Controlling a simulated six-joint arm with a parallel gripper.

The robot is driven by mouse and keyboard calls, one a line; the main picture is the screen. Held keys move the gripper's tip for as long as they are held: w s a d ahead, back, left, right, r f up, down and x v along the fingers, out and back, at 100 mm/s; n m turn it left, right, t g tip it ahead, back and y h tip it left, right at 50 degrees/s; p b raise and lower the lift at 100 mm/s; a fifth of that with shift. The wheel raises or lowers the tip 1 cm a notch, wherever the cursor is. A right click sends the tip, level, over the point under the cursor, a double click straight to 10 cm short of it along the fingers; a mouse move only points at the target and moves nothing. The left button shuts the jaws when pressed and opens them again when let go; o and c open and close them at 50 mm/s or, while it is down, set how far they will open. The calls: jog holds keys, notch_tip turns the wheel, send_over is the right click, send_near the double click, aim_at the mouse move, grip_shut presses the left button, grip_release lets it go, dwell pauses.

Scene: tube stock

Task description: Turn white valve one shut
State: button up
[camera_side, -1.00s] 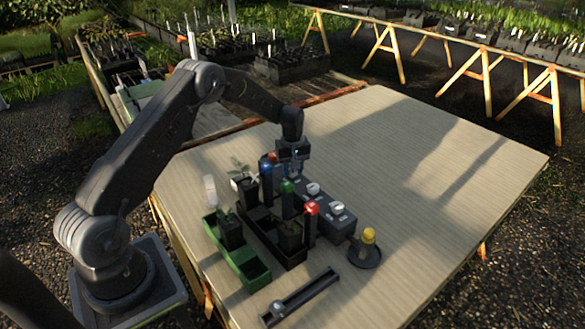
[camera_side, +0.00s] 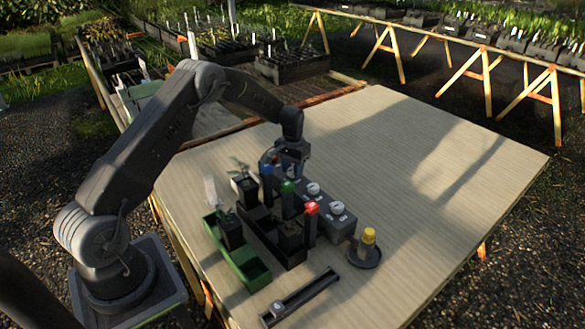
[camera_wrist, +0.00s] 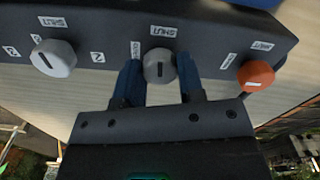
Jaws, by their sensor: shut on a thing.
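A grey valve box (camera_wrist: 105,25) carries round knobs with SHUT labels. A white knob (camera_wrist: 159,66) sits between my gripper's (camera_wrist: 160,75) two blue fingers in the wrist view, and they are shut on its sides. Its dark mark runs up and down the picture, toward the SHUT label (camera_wrist: 163,31) above. Its number is not readable. A second white knob (camera_wrist: 54,58) stands to the left, its mark slanted; an orange knob (camera_wrist: 256,76) is to the right. In the side view my gripper (camera_side: 289,163) is down at the box's far end, hiding the held knob.
A black rack (camera_side: 268,236) with blue-, green- and red-capped posts stands close left of the box. A green tray (camera_side: 250,270) with a potted plant is farther left. A yellow-topped piece (camera_side: 368,240) on a dark dish stands near the box's front end. The board's right side is clear.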

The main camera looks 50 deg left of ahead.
jog(key=shift+m, duration=0.6)
jog(key=o, duration=0.9)
notch_tip(320, 180, up, 14)
jog(key=shift+f, duration=0.1)
dwell(0.4)
